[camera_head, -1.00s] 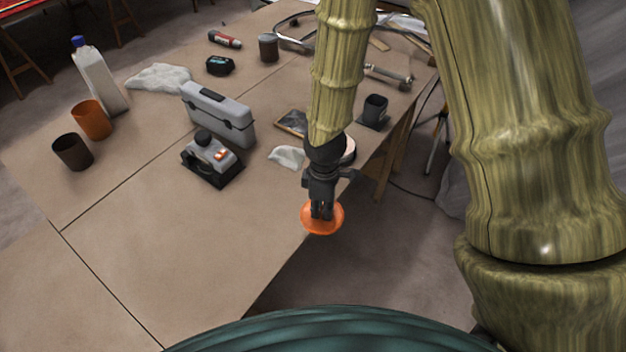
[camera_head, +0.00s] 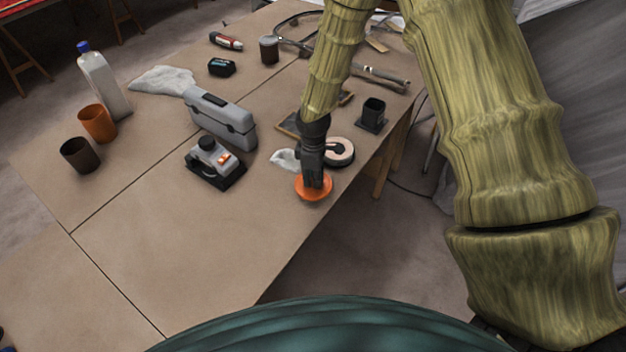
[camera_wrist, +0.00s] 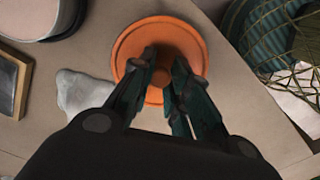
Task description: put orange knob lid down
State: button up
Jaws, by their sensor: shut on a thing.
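The orange knob lid (camera_head: 314,188) is a round orange disc near the right edge of the table (camera_head: 200,260). My gripper (camera_head: 315,184) points down over it and is shut on its knob. In the wrist view the lid (camera_wrist: 133,42) shows beneath the two fingers of my gripper (camera_wrist: 165,75), with its rim clear around them. The fingers hide most of the knob. The lid is over the tabletop, at or just above it; I cannot tell whether it touches.
A white rag (camera_head: 283,160) and a round roll (camera_head: 341,152) lie just behind the lid. A dark cup (camera_head: 373,113) stands farther back. A grey toolbox (camera_head: 222,122) and a grey device (camera_head: 213,160) stand to the left. The table's front middle is clear.

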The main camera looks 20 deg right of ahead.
jog(key=shift+f+p, duration=0.4)
jog(key=shift+f, duration=0.8)
jog(key=shift+f, duration=0.1)
jog(key=o, duration=0.8)
jog(key=shift+o, duration=0.2)
notch_tip(320, 180, up, 12)
jog(key=b, duration=0.3)
jog(key=shift+b, duration=0.4)
